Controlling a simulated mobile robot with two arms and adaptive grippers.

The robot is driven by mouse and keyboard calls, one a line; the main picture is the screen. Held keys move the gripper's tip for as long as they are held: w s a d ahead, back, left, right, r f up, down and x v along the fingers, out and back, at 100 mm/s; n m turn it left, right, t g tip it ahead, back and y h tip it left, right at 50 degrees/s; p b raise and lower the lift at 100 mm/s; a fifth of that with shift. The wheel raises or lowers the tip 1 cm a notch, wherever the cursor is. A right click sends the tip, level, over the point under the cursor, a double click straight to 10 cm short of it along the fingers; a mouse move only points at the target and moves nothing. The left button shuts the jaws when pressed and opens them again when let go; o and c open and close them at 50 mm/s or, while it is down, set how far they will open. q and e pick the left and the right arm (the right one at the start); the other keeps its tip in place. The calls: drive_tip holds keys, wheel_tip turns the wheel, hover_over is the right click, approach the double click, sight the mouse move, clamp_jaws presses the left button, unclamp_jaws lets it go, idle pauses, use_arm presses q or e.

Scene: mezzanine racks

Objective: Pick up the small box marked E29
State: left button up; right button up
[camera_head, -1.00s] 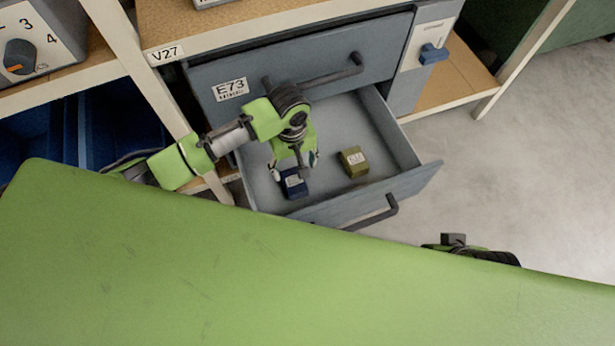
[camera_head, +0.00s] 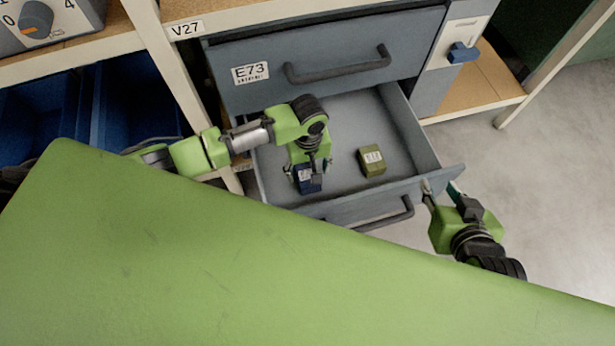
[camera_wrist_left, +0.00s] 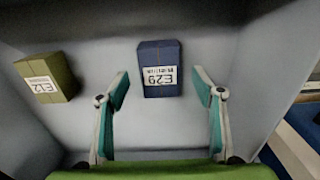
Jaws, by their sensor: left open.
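The small dark blue box marked E29 (camera_wrist_left: 160,66) lies on the floor of the open drawer. In the left wrist view it sits between and just beyond my left gripper's fingertips (camera_wrist_left: 160,90). The fingers are apart and do not appear to touch it. In the head view the blue box (camera_head: 309,181) shows below my left gripper (camera_head: 308,174), partly covered by it. My right gripper (camera_head: 443,190) is beside the drawer's front right corner; its finger gap is hard to make out.
An olive box marked E12 (camera_wrist_left: 46,77) lies in the same drawer (camera_head: 345,112), also seen in the head view (camera_head: 371,160). The drawer walls and front panel with its handle (camera_head: 385,218) enclose both boxes. A closed drawer marked E73 (camera_head: 330,62) is above.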

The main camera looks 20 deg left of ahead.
sight(307, 174)
use_arm(q)
drive_tip(key=shift+w+a+f+b, duration=0.15)
drive_tip(key=shift+f+b, duration=0.2)
drive_tip(key=shift+f, duration=0.25)
drive_tip(key=shift+w+f+b, duration=0.15)
drive_tip(key=shift+f+b, duration=0.2)
drive_tip(key=shift+f, duration=0.25)
drive_tip(key=shift+f+b, duration=0.4)
drive_tip(key=shift+f, duration=0.55)
drive_tip(key=c, duration=1.2)
use_arm(e)
drive_tip(key=w+a+r+t+y, duration=0.2)
drive_tip(key=w+r+t, duration=0.4)
drive_tip(key=r, duration=0.5)
drive_tip(key=shift+a+r+t, duration=0.25)
drive_tip(key=shift+a+t, duration=0.05)
drive_tip(key=shift+a, duration=0.25)
